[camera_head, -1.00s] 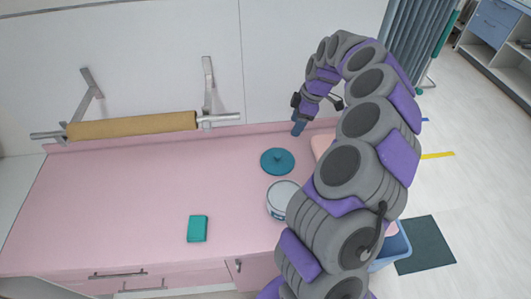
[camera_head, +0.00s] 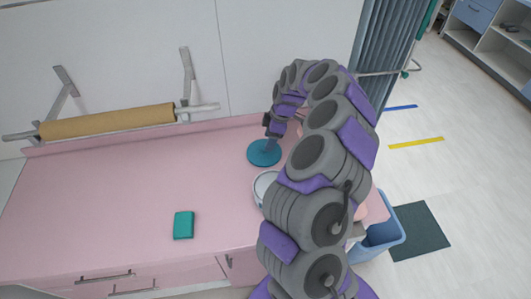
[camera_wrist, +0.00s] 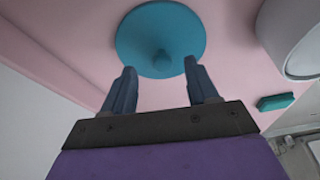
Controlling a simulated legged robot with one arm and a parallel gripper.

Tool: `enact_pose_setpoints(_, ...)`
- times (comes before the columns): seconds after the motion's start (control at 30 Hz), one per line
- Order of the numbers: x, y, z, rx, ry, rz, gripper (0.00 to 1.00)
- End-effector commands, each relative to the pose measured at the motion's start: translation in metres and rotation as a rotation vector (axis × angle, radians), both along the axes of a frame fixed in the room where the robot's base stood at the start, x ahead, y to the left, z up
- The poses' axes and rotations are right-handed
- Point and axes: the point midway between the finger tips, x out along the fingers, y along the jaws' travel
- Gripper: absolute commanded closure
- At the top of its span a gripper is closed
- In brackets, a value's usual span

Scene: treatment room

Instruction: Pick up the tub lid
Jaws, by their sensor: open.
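The tub lid is a round teal disc (camera_head: 262,155) with a small knob, lying flat on the pink counter near its back. In the wrist view the lid (camera_wrist: 160,38) shows with its knob between and beyond the fingertips. My gripper (camera_head: 270,143) is over the lid's right side in the head view. In the wrist view my gripper (camera_wrist: 160,75) is open and empty, its two fingers apart. The head view does not show clearly whether the fingers touch the lid. The white tub (camera_head: 265,186) stands in front of the lid, partly hidden by my arm.
A teal box (camera_head: 184,225) lies on the counter at front left. A brown paper roll (camera_head: 108,122) hangs on wall brackets behind. A blue bin (camera_head: 385,238) stands on the floor at right. The left of the counter (camera_head: 90,200) is clear.

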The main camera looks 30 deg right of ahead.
Motion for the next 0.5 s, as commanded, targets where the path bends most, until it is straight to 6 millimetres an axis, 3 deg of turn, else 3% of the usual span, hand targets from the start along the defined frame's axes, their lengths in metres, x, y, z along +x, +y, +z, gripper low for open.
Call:
enact_pose_setpoints(0.2,0.006,0.012,-0.029,-0.002,0.002,0.003,0.41)
enact_pose_setpoints(0.43,0.006,0.009,-0.031,0.001,0.001,0.002,0.41)
enact_pose_setpoints(0.5,0.006,0.009,-0.031,0.002,0.001,0.002,0.46)
